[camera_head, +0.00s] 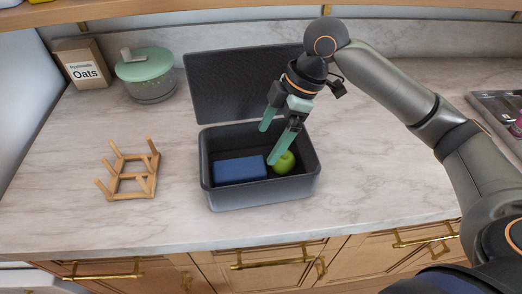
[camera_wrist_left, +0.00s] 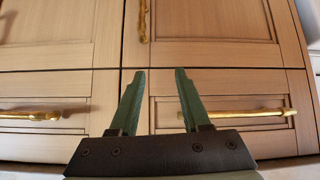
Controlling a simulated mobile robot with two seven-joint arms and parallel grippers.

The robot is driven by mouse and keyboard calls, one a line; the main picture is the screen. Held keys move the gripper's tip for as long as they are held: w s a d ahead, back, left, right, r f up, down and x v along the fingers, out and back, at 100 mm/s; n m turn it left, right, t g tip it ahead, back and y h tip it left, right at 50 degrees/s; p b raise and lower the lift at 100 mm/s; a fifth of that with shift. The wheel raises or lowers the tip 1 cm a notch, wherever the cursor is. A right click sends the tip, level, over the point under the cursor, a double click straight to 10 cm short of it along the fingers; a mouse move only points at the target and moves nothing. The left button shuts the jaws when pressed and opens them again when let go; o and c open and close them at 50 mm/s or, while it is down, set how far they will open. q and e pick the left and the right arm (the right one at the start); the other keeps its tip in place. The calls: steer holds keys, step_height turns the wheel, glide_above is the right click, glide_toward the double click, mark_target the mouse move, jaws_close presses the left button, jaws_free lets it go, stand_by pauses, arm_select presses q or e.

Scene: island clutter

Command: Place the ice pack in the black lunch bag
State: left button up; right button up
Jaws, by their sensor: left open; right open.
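The black lunch bag (camera_head: 208,183) stands open on the counter, its lid (camera_head: 235,80) tipped back behind it. A blue block, which looks like the ice pack (camera_head: 240,170), lies inside at the left. A green apple (camera_head: 285,162) lies inside at the right. My right gripper (camera_head: 268,144) is open and empty, over the bag with its fingers pointing down, one fingertip close to the apple in the picture. Whether it touches the apple I cannot tell. My left gripper (camera_wrist_left: 160,75) is open and empty in the left wrist view, in front of the cabinet doors.
A wooden rack (camera_head: 130,175) stands left of the bag. An oats box (camera_head: 82,65) and a container with a green lid (camera_head: 146,72) stand at the back left. A sink or tray (camera_head: 492,105) is at the far right. The counter right of the bag is clear.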

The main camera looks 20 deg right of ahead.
steer(key=shift+v, duration=1.6)
